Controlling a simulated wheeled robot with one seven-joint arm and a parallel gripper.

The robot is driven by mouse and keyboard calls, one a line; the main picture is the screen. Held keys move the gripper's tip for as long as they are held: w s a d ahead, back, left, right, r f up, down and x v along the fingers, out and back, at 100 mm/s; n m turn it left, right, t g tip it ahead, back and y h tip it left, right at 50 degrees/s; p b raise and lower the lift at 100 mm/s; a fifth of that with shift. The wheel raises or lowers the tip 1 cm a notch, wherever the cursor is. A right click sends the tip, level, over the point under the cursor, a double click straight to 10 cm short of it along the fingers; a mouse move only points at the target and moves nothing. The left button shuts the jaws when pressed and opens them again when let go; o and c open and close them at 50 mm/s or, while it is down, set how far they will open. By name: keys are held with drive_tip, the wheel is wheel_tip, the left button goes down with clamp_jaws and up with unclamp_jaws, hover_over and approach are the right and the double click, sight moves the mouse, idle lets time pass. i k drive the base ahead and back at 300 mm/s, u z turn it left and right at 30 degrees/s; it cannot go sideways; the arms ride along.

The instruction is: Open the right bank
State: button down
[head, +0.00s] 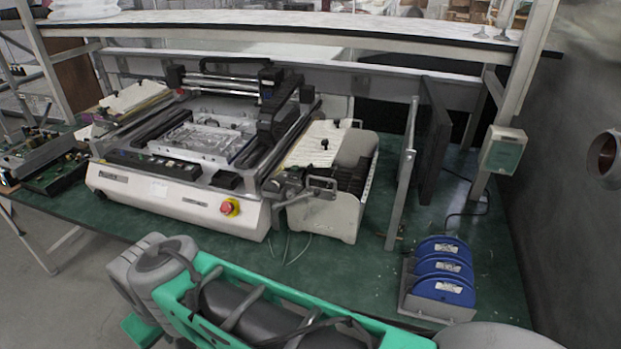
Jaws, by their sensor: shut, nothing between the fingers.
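The pick and place machine (178,193) stands on the green table. The right bank (326,216) is at the machine's right side, with a white front wall, dark feeder slots (345,178) and a pale top sheet. A metal bar handle (318,184) sits at its front left corner, by the machine body. I cannot tell from here whether the bank is latched. A matching left bank (133,97) is on the far side. My gripper's fingers do not show; only green and grey parts of my own body fill the bottom of the view.
A red stop button (230,207) is on the machine's front. A rack of blue reels (441,272) stands at the table's right front. An upright metal post (402,185) and dark panel (434,139) stand right of the bank. Circuit boards (55,165) lie far left. An overhead shelf (300,26) spans the back.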

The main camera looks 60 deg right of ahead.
sight(336, 212)
drive_tip(key=k, duration=1.1)
drive_tip(key=z, duration=1.2)
drive_tip(key=i, duration=0.6)
drive_tip(key=u, duration=0.15)
